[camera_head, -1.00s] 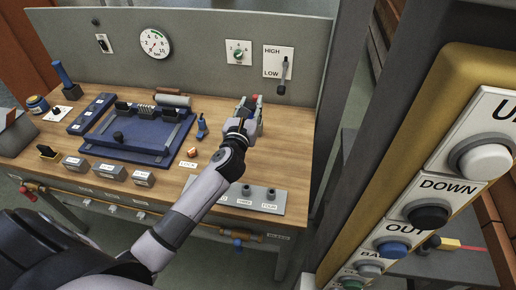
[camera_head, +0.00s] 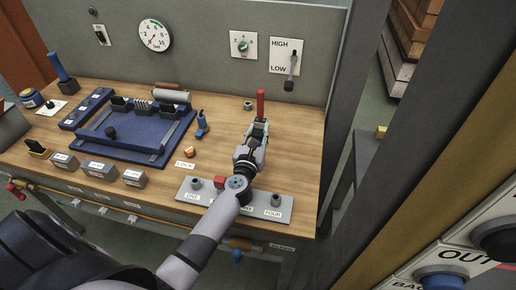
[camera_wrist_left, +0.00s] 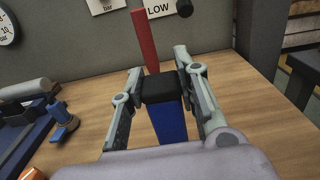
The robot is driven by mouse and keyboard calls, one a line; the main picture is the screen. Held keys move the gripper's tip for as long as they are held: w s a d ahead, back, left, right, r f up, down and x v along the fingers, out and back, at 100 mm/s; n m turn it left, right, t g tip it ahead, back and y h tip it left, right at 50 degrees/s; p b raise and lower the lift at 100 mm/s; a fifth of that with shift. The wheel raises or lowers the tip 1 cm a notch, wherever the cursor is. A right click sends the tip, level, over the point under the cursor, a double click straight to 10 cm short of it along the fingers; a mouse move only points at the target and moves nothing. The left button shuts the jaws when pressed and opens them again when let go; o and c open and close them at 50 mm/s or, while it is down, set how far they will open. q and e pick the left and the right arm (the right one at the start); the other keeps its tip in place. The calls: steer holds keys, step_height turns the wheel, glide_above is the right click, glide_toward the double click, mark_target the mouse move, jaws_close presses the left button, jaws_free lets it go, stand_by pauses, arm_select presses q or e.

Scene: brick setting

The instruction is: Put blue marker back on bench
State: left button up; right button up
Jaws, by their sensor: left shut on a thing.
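My left gripper (camera_head: 259,130) is over the right part of the wooden bench (camera_head: 300,150), shut on the marker (camera_head: 260,106). The marker has a long red rod, a black collar and a blue body. In the left wrist view, the marker's red rod (camera_wrist_left: 146,42) points up and away, and its blue body (camera_wrist_left: 168,122) lies between the two fingers (camera_wrist_left: 160,85). I cannot tell whether the marker touches the bench. My right gripper is not in view.
A plate with several round sockets (camera_head: 188,196) lies at the bench's front edge, partly behind my left arm. A blue fixture (camera_head: 130,150) fills the bench's left middle. A small blue tool (camera_head: 202,125) stands beside it. A back panel carries a HIGH/LOW lever (camera_head: 291,70). Bench right of my gripper is clear.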

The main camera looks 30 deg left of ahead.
arm_select(q)
step_height(320, 180, down, 3)
steer(key=shift+r+b, duration=0.2)
steer(key=shift+b, duration=0.75)
steer(key=shift+f+b, duration=0.5)
steer(key=shift+f, duration=0.4)
steer(key=shift+r, duration=0.15)
steer(key=shift+f, duration=0.3)
steer(key=o, duration=0.9)
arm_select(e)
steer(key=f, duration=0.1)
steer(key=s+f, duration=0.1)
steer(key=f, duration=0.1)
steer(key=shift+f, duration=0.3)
arm_select(q)
steer(key=shift+r, duration=0.1)
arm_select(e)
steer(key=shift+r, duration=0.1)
